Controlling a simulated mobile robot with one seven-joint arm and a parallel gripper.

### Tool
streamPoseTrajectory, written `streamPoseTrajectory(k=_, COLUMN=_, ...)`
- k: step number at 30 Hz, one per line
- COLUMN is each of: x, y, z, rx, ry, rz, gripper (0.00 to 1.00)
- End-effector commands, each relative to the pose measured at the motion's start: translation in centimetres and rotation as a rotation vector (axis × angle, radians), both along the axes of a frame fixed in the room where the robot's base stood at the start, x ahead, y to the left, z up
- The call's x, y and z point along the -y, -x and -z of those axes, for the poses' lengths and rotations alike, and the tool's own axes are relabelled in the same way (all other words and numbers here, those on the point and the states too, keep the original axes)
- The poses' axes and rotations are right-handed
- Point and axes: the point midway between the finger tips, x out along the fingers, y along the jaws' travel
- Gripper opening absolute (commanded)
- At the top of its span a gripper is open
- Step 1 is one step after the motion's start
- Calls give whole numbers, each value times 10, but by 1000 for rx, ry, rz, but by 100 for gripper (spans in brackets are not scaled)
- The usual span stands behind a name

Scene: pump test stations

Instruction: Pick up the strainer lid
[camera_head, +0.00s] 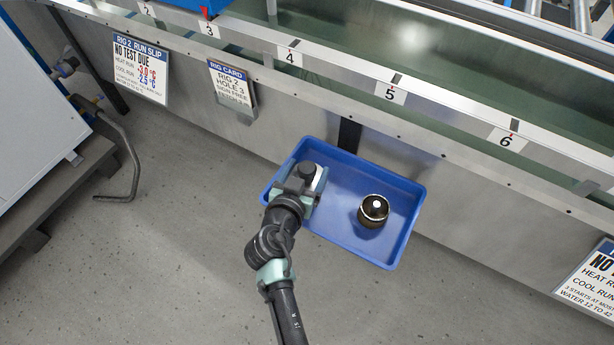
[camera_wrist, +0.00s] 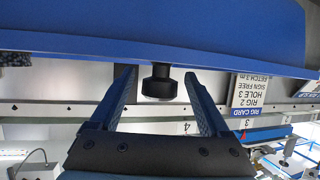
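A black knob (camera_head: 307,170) on a pale disc, which looks like the strainer lid (camera_head: 319,179), is at the left end of the blue tray (camera_head: 408,225). My gripper (camera_head: 303,186) is at it and hides part of it. In the wrist view the black knob (camera_wrist: 160,84) shows between the two fingers of my gripper (camera_wrist: 161,74), with a gap on each side. The fingers are open. Whether the disc rests on the tray floor is hidden. A dark round pot (camera_head: 373,211) with a pale centre stands in the tray, right of my gripper and apart from it.
The tray is on the floor against the metal trough (camera_head: 440,200), whose rim carries numbered labels. A RIG CARD (camera_head: 232,88) and a run slip (camera_head: 140,68) hang on its side. A bent grey pipe (camera_head: 133,165) stands at left. The floor (camera_head: 170,240) left of the tray is clear.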

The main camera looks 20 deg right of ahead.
Motion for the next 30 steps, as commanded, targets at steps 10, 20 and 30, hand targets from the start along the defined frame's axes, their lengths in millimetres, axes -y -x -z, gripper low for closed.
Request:
streamPoseTrajectory(k=10, x=0, y=0, z=0, rx=0, ry=0, rz=0, gripper=15)
streamPoseTrajectory(k=20, x=0, y=-1, z=-10, rx=4, ry=2, rz=-1, gripper=10)
streamPoseTrajectory(k=30, x=0, y=-1, z=-76, rx=5, ry=1, rz=0, gripper=10)
